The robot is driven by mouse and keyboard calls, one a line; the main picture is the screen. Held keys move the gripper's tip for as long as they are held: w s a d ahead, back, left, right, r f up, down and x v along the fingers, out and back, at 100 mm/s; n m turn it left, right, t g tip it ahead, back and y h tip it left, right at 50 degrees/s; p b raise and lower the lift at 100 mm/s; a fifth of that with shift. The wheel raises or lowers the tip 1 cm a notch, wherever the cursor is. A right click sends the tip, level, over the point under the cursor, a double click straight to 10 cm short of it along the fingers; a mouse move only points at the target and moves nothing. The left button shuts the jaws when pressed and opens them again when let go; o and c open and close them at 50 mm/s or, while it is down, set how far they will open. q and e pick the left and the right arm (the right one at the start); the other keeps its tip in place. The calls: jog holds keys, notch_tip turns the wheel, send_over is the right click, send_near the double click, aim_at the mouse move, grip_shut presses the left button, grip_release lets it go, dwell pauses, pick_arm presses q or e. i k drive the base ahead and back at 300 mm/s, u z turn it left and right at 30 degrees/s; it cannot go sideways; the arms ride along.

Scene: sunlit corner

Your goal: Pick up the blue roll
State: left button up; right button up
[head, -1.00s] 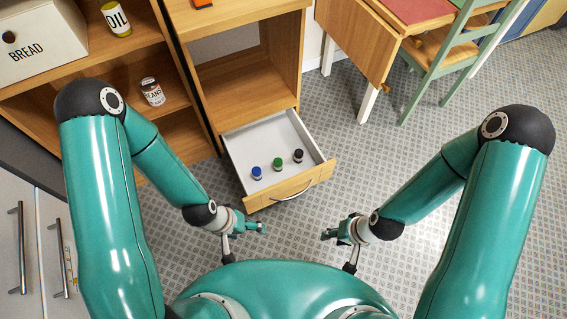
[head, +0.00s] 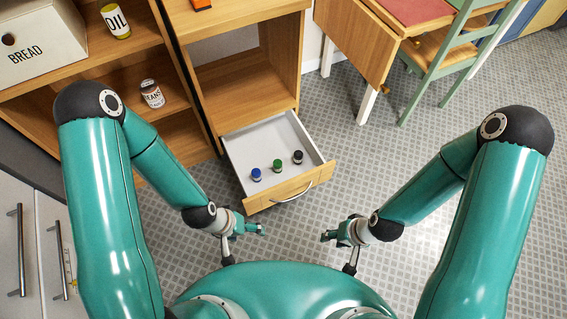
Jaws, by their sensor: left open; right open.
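The blue roll (head: 256,175) is a small blue-topped cylinder standing upright in the open drawer (head: 235,155), near its left front. A green roll (head: 277,166) and a black roll (head: 297,157) stand to its right in a slanting row. My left gripper (head: 262,229) is open and empty, in front of the drawer and nearer to me than the blue roll. My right gripper (head: 326,236) is open and empty, to the right of the drawer front and apart from it.
The drawer sticks out of a wooden cabinet (head: 245,85). A shelf at left holds a bread box (head: 40,45), an oil can (head: 116,20) and a beans can (head: 152,93). A table (head: 350,50) and green chair (head: 440,75) stand at right. The floor between is clear.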

aim_at(256, 172)
jog(key=k, duration=0.55)
jog(key=i, duration=0.65)
jog(key=u, duration=0.5)
jog(key=i, duration=0.75)
jog(key=u, duration=0.45)
